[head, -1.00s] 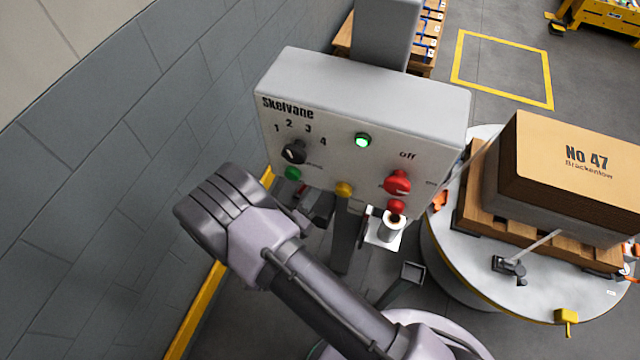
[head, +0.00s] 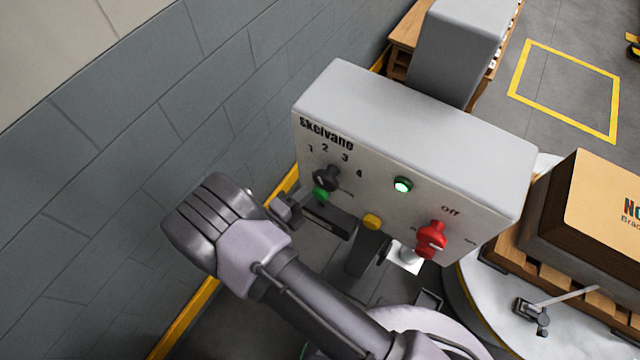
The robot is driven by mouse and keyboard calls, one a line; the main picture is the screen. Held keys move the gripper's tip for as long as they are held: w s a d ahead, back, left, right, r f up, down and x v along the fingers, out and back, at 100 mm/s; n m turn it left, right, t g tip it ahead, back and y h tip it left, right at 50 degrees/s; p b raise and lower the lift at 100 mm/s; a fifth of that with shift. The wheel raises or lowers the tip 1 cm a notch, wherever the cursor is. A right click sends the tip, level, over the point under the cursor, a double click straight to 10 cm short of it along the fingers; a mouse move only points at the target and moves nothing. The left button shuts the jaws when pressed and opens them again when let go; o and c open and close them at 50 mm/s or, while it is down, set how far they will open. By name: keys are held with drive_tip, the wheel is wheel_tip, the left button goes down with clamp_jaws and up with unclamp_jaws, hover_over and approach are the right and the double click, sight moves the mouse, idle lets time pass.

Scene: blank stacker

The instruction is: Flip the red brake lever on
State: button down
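The red brake lever (head: 432,238) is at the lower right of the grey control panel (head: 430,130). "Off" is printed above it and a partly readable label to its right. I cannot tell its exact setting. My gripper (head: 328,216) shows only in part, as dark pieces in front of the panel's lower left, below the black dial. It is left of the red lever and apart from it. Its fingertips are not clear, so I cannot tell whether it is open or shut.
The panel also has a black numbered dial (head: 325,178), a green button (head: 321,194), a yellow button (head: 371,222) and a lit green lamp (head: 403,185). A grey wall (head: 150,130) is at left. A turntable (head: 480,305) with a boxed pallet stands at right.

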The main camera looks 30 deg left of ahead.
drive_tip(key=shift+a, duration=0.55)
drive_tip(key=d+r+p, duration=0.2)
drive_tip(key=d+p, duration=0.1)
drive_tip(key=d, duration=0.1)
drive_tip(key=f+v, duration=0.1)
drive_tip(key=v, duration=0.8)
drive_tip(key=shift+s+f+p, duration=0.15)
drive_tip(key=shift+s+p, duration=0.15)
drive_tip(key=shift+p, duration=0.15)
